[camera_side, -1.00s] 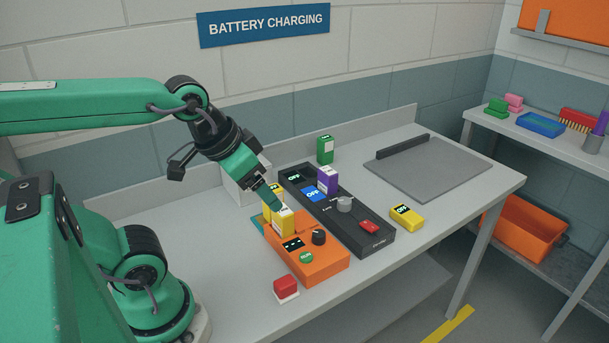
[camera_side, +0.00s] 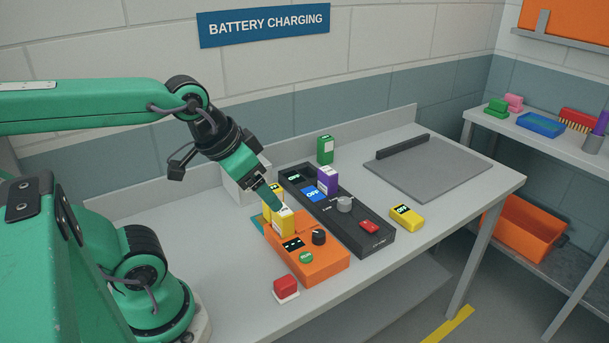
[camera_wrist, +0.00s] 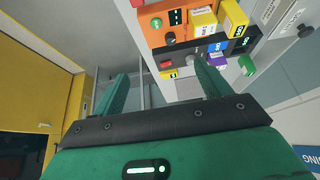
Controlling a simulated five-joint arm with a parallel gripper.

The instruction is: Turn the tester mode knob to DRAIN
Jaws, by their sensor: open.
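An orange unit (camera_side: 310,262) on the bench has a black knob (camera_side: 319,237), a dark display and a green button. The dark unit (camera_side: 365,240) behind it has a grey knob (camera_side: 345,204), a blue OFF display (camera_side: 312,195) and a red switch (camera_side: 369,226). I cannot read either knob's setting, nor tell which unit is the tester. My gripper (camera_side: 273,200) is at the yellow batteries (camera_side: 284,222) in the orange unit; contact cannot be told. In the wrist view, my gripper (camera_wrist: 160,85) has its jaws apart and empty, with the black knob (camera_wrist: 156,24) beyond them.
A purple battery (camera_side: 327,180) stands in the dark unit. A green battery (camera_side: 325,150) is behind it, and a yellow one (camera_side: 407,217) lies to the right. A red button block (camera_side: 286,288) sits near the front edge. A grey mat (camera_side: 435,170) lies at the right.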

